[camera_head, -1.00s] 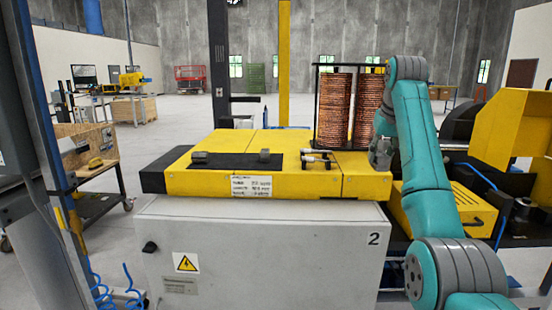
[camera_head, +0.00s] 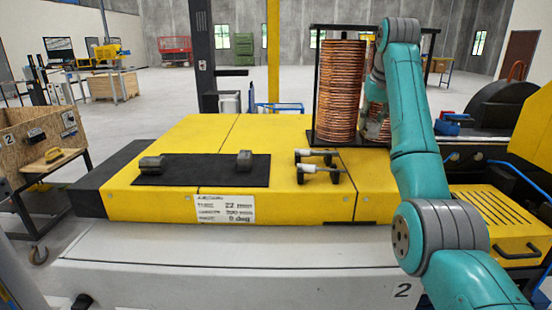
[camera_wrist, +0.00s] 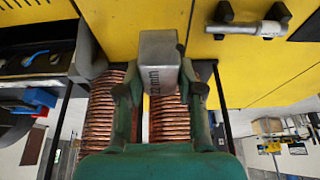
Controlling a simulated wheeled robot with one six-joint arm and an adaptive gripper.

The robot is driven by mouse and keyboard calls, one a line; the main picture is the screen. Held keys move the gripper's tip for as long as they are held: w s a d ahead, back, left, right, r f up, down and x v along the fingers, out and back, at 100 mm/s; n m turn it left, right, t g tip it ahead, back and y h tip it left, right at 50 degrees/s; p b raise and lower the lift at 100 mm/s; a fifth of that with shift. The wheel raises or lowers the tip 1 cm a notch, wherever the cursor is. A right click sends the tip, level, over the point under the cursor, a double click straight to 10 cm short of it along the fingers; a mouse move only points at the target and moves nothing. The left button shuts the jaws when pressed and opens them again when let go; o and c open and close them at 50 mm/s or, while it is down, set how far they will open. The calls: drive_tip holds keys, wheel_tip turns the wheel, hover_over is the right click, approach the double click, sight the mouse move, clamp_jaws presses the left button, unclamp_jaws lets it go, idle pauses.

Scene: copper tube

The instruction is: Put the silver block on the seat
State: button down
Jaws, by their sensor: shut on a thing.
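The silver block (camera_wrist: 158,52) is a grey metal piece with "22 mm" marked on its side. My gripper (camera_wrist: 160,85) is shut on it in the wrist view, with a finger on each side. In the head view my gripper (camera_head: 378,122) is at the right end of the yellow machine top (camera_head: 230,135), beside the copper coils, and my arm partly hides it; the block cannot be made out there. Two dark grey blocks, left (camera_head: 150,165) and right (camera_head: 244,160), rest on a black mat (camera_head: 200,172). I cannot tell which part is the seat.
Two copper coils (camera_head: 341,90) stand upright in a black frame close to my gripper. Two rods with white grips (camera_head: 318,168) lie between the mat and my arm. A label (camera_head: 224,207) is on the machine's front edge. A wooden crate (camera_head: 40,140) stands at left.

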drive_tip(key=shift+w+r, duration=0.1)
drive_tip(key=shift+f, duration=5)
drive_tip(key=shift+f, duration=0.15)
drive_tip(key=c, duration=0.7)
unclamp_jaws()
